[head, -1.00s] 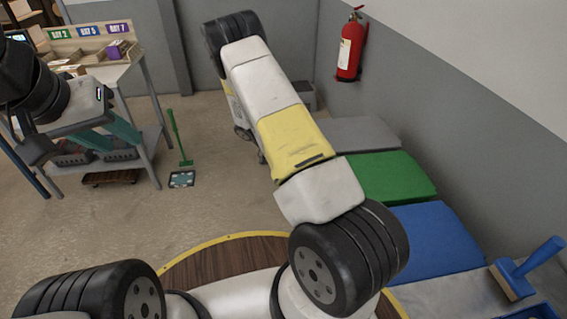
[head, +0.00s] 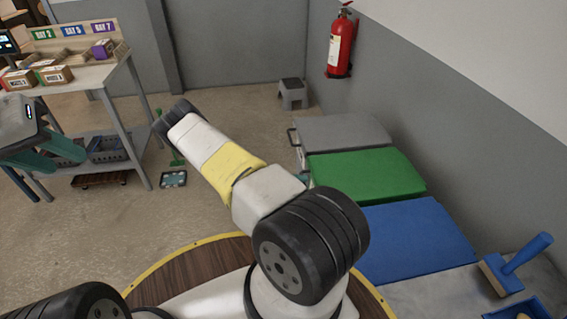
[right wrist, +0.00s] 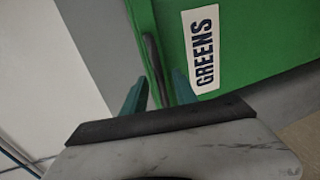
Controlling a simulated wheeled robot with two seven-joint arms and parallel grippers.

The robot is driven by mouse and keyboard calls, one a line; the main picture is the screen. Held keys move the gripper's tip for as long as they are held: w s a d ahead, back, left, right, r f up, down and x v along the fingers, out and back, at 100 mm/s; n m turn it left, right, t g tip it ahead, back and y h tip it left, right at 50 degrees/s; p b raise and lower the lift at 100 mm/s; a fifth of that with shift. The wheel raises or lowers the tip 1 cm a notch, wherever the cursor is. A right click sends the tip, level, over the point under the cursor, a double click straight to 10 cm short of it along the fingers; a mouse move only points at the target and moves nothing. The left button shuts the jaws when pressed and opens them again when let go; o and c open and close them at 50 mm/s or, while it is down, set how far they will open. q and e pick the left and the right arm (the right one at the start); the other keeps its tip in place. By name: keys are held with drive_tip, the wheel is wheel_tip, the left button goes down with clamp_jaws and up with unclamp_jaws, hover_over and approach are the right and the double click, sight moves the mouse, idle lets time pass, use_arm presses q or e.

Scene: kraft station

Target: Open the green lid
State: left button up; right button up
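The green lid (head: 368,174) lies shut between a grey lid and a blue lid along the wall in the head view. In the right wrist view a green surface with a white GREENS label (right wrist: 204,50) fills the upper right. A dark bar handle (right wrist: 153,68) runs along its left edge. My right gripper (right wrist: 157,92) is open, its two teal fingers on either side of the handle's lower end; contact is not clear. My left gripper (head: 48,152) is open and empty at the left edge, near the shelf table.
The grey lid (head: 342,131) and blue lid (head: 415,240) flank the green one. A brush (head: 515,265) lies at lower right. A fire extinguisher (head: 340,45) hangs on the wall, and a grey stool (head: 292,92) stands behind.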

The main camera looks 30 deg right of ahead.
drive_tip(key=shift+x, duration=1.1)
drive_tip(key=shift+c, duration=0.2)
clamp_jaws()
idle(0.5)
